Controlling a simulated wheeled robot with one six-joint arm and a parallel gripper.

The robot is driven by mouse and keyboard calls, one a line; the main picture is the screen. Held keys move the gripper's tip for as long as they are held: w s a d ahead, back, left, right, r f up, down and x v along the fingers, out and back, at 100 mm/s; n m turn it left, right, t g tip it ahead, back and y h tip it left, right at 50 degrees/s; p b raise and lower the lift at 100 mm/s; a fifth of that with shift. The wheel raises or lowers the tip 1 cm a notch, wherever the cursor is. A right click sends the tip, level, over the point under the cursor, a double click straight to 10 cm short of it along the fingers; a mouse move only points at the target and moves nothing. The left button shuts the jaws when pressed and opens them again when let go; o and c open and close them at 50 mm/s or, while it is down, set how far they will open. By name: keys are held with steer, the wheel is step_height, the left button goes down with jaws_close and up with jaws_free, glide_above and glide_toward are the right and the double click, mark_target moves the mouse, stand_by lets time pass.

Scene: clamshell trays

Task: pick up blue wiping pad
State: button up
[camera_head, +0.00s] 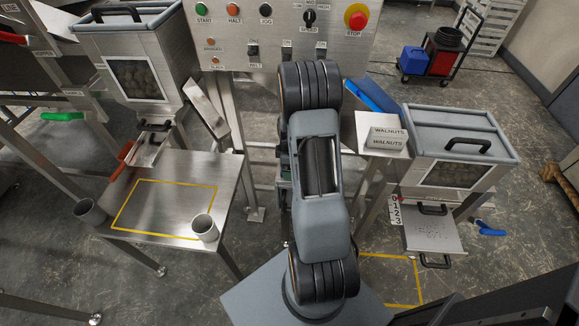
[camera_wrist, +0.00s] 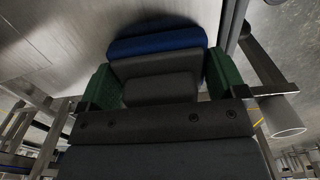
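The blue wiping pad (camera_wrist: 157,40) shows at the top middle of the wrist view, with stepped grey parts on its near side. My gripper (camera_wrist: 163,78) has two green fingers, one on each side of the pad's grey part. The fingers look closed against its sides, with no clear gap. In the camera_head view my arm hides the gripper, and I cannot make out the pad there.
A steel table (camera_head: 165,165) with a yellow outline stands at left, with cups (camera_head: 205,228) (camera_head: 90,211) at its edge. A control panel (camera_head: 285,35) is behind my arm. At right are a walnuts sign (camera_head: 382,133) and a hopper (camera_head: 455,130).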

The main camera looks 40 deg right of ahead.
steer(key=shift+c, duration=0.9)
steer(key=shift+r, duration=0.1)
